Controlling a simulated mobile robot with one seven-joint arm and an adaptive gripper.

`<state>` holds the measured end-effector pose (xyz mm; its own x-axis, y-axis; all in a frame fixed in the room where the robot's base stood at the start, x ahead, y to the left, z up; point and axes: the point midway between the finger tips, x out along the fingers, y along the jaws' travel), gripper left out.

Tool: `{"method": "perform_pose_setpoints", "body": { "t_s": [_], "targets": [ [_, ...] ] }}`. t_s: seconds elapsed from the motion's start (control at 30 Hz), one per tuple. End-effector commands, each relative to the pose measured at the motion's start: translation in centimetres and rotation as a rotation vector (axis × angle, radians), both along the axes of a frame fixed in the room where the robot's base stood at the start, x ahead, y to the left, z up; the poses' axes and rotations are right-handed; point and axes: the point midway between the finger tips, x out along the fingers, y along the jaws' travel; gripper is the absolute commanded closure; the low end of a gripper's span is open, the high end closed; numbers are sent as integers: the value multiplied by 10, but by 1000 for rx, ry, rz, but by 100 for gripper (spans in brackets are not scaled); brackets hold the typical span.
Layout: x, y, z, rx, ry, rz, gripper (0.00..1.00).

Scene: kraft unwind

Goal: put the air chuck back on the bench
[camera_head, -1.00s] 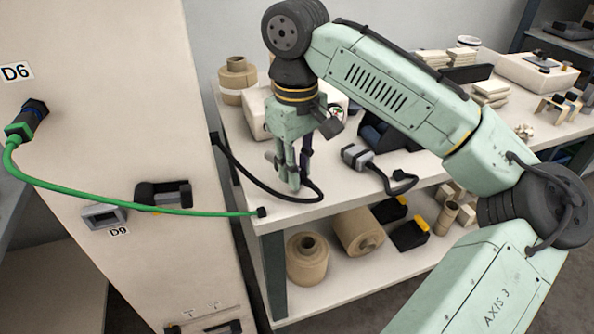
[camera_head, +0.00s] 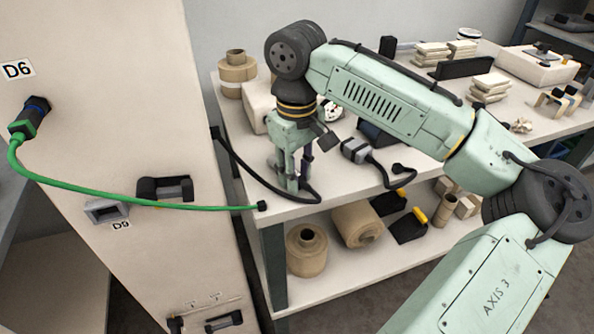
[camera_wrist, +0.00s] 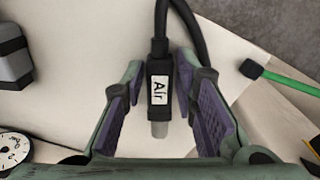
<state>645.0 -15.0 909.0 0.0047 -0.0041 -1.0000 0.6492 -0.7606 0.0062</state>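The air chuck (camera_wrist: 159,90) is a dark cylinder with a white "Air" label and a grey tip. It sits between the fingers of my gripper in the wrist view, with a black hose (camera_wrist: 189,29) running from its far end. My gripper (camera_head: 293,186) is low over the front left corner of the bench (camera_head: 345,182). In the wrist view its fingers stand apart, with narrow gaps beside the chuck, so it looks open around it. The chuck appears to be at the bench top; exact contact cannot be told. In the head view my fingers mostly hide it.
A green cable (camera_head: 130,202) crosses in front of the cabinet (camera_head: 130,90), its dark end (camera_head: 262,206) near the bench corner. A grey-and-black connector (camera_head: 355,150) with a cable lies right of my gripper.

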Motion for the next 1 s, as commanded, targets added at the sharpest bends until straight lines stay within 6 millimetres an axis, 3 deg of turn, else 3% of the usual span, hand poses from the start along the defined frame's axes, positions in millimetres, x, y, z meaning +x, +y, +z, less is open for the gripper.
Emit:
{"method": "perform_pose_setpoints", "body": {
  "t_s": [0.17,0.57,1.0],
  "targets": [
    [0,0,0,0,0,0,60],
    [1,0,8,0,-3,-1,60],
    [0,0,97,-4,-3,-2,60]
  ]
}}
